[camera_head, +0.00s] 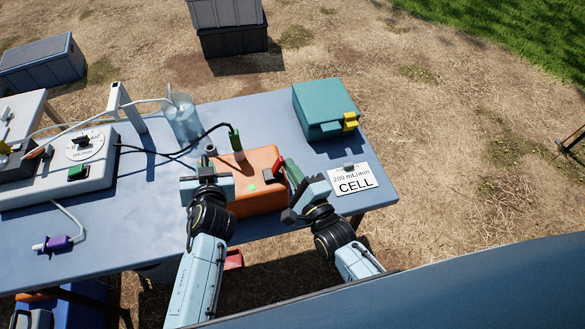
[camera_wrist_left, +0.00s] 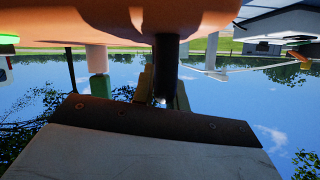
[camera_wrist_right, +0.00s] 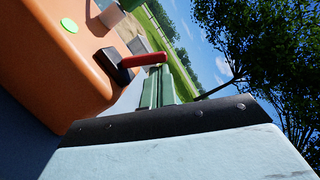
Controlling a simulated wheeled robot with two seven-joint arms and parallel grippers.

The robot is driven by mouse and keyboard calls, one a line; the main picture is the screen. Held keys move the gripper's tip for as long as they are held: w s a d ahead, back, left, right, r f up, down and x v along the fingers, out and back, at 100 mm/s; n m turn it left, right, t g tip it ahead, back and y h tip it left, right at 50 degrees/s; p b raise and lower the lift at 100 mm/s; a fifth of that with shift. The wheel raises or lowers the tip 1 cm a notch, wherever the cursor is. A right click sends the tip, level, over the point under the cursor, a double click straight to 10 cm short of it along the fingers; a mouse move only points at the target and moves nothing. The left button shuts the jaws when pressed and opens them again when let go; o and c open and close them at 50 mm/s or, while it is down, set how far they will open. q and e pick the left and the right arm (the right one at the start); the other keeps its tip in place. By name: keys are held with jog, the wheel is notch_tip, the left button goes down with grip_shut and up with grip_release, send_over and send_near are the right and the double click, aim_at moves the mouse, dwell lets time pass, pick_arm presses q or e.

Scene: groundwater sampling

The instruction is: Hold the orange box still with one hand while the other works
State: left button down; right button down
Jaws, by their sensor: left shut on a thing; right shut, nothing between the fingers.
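The orange box (camera_head: 258,204) sits near the table's front edge; it also shows in the right wrist view (camera_wrist_right: 45,65). My left gripper (camera_head: 207,168) is at its left end, shut on a dark post (camera_wrist_left: 166,65) of the box. My right gripper (camera_head: 291,172) is shut and empty at the box's right end. A red lever (camera_wrist_right: 145,60) on a black mount projects from that end, close to the green right fingers (camera_wrist_right: 157,85); contact is unclear. A green plug (camera_head: 236,141) with a black cable stands at the box's back. A green dot marks the top.
On the blue table (camera_head: 120,235), a teal case (camera_head: 318,105) stands at the back right, with a CELL card (camera_head: 353,180) in front of it. A clear beaker (camera_head: 183,122) and a pump unit (camera_head: 75,165) are to the left. A purple-banded probe (camera_head: 55,243) lies front left.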

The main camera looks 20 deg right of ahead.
jog(key=shift+a+r+n, duration=0.2)
jog(key=shift+n, duration=0.4)
jog(key=shift+a+r+n+g, duration=0.4)
jog(key=shift+n+g, duration=0.1)
jog(key=shift+n, duration=0.5)
jog(key=n, duration=0.1)
jog(key=a+n, duration=0.1)
jog(key=shift+r+n+g, duration=0.2)
jog(key=shift+n+g, duration=0.1)
jog(key=s+d+r, duration=0.2)
jog(key=s+d, duration=0.4)
jog(key=s, duration=0.3)
jog(key=shift+s+r, duration=0.35)
jog(key=shift+s, duration=0.05)
